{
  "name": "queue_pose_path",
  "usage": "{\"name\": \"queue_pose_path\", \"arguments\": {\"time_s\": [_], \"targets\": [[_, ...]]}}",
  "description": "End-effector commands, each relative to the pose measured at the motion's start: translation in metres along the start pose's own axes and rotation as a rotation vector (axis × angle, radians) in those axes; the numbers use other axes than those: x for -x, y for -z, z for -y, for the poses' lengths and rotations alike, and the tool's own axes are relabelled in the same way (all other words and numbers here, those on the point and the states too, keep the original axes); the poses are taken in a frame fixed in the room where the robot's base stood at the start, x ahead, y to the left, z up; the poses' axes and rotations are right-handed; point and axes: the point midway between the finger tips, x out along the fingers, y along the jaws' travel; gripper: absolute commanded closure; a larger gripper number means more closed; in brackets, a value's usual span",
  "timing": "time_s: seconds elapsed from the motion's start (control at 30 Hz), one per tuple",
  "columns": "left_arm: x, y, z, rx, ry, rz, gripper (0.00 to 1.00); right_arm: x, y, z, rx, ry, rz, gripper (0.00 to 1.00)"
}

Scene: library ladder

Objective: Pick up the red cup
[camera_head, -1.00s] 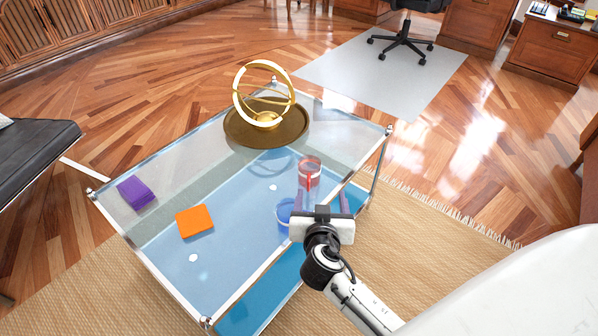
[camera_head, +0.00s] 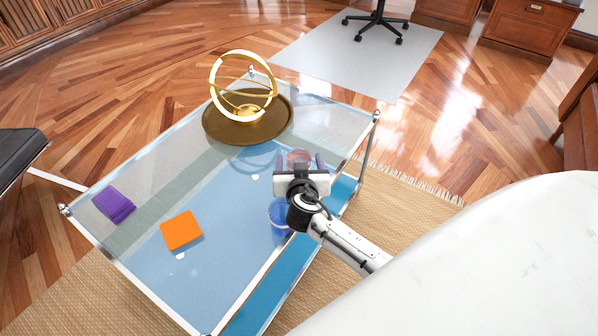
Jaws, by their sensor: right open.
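The red cup (camera_head: 299,157) is on the glass table near its right edge, with only its upper part showing past my gripper. My right gripper (camera_head: 303,161) is open, with its purple-tinted fingers on the left and right of the red cup. Its white palm hides the lower part of the cup. I cannot tell whether the fingers touch it. My left gripper is not in view.
A blue cup (camera_head: 279,217) stands on the glass table (camera_head: 215,270) just left of my right wrist. An orange block (camera_head: 181,230) and a purple block (camera_head: 114,205) lie further left. A gold ring ornament (camera_head: 216,78) stands on a round brown tray (camera_head: 222,133) at the back.

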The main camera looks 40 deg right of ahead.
Motion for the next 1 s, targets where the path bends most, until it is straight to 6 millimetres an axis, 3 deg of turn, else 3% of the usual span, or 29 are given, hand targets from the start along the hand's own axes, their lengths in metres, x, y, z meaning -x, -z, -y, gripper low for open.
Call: {"name": "queue_pose_path", "arguments": {"time_s": [0.1, 0.37, 0.67, 0.87, 1.0], "targets": [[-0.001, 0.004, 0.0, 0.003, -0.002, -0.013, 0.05, -0.011, -0.001, 0.001, 0.0, 0.001, 0.0, 0.31], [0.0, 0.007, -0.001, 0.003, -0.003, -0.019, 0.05, -0.013, -0.001, 0.001, -0.001, 0.001, 0.001, 0.31], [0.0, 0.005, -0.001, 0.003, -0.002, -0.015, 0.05, -0.013, 0.0, 0.001, -0.001, 0.002, 0.0, 0.79], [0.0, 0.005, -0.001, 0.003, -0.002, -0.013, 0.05, -0.012, 0.001, 0.001, -0.001, 0.002, 0.0, 0.79], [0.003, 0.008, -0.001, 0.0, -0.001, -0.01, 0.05, -0.007, 0.014, 0.001, -0.004, 0.001, -0.002, 0.79]]}}
